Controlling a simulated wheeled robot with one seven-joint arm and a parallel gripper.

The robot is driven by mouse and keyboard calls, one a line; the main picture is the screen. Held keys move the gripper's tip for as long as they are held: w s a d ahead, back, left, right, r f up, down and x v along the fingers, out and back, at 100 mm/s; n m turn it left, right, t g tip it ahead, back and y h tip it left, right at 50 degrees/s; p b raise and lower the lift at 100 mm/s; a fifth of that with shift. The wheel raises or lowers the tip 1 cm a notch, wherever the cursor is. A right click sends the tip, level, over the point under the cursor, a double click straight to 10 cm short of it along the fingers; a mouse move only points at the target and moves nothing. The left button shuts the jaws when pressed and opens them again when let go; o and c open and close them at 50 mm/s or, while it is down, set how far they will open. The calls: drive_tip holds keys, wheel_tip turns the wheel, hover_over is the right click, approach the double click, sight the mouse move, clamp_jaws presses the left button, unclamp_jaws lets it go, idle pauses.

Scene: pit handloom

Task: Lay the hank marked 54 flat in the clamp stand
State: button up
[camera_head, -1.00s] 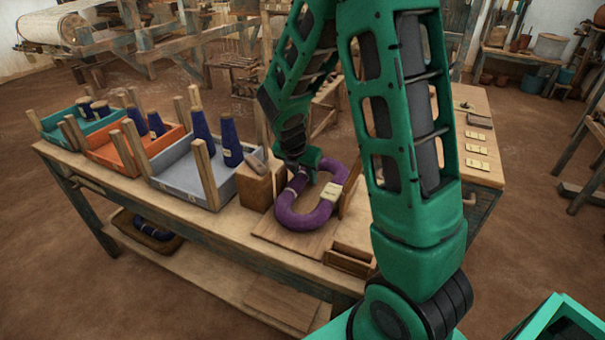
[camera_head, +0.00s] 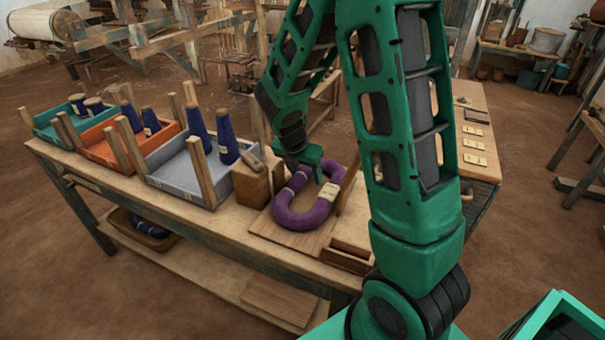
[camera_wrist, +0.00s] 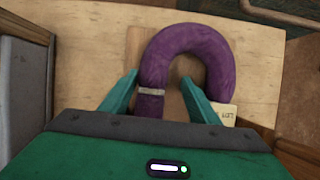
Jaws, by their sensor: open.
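A purple hank (camera_head: 297,219) lies in a loop on the wooden base board of the clamp stand (camera_head: 265,226), between a wooden block on the left and an upright board on the right. A cream tag (camera_head: 329,191) hangs on its right side; I cannot read its number clearly. In the wrist view the hank (camera_wrist: 190,42) looks like an arch, with a pale tie on its left strand. My gripper (camera_head: 303,172) is over its far end. In the wrist view my gripper (camera_wrist: 159,78) is open, one finger each side of the left strand.
Grey (camera_head: 184,177), orange (camera_head: 100,151) and teal (camera_head: 46,130) trays with posts and blue cones stand on the left of the bench. A wooden block (camera_head: 252,184) is close left of the hank. A small open wooden box (camera_head: 347,257) is at the front.

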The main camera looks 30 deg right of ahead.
drive_tip(key=v, duration=1)
drive_tip(key=shift+w+a+r, duration=0.1)
drive_tip(key=shift+a+r, duration=0.1)
drive_tip(key=shift+a, duration=0.3)
drive_tip(key=shift+d, duration=0.15)
